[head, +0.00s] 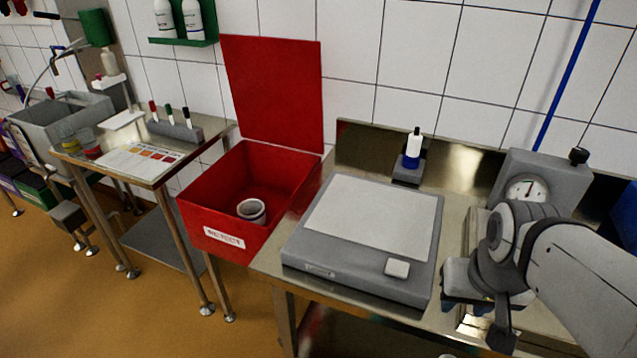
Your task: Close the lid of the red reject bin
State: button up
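The red reject bin (197,213) stands between two steel tables, with a white "REJECT" label (224,237) on its front. Its red lid (275,95) is open and upright at the back of the bin, near the tiled wall. A small whitish cup-like mould (252,211) lies inside on the bin's floor. My gripper (485,315) is at the lower right, over the right-hand steel table and well to the right of the bin. It points downward. My own wrist partly hides it, and its finger opening cannot be made out.
A grey flat unit with a pale top (370,218) lies on the steel table (462,205) between bin and gripper. A small blue-and-white bottle (412,150) and a dial device (540,185) stand behind. A marker holder (175,130) is left of the bin.

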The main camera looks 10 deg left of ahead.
aim_at(276, 85)
jog(key=z, duration=0.1)
jog(key=k, duration=2.3)
jog(key=u, duration=0.7)
jog(key=i, duration=1)
jog(key=u, duration=0.6)
jog(key=i, duration=0.85)
jog(key=u, duration=0.6)
jog(key=i, duration=1.6)
jog(key=z, duration=0.25)
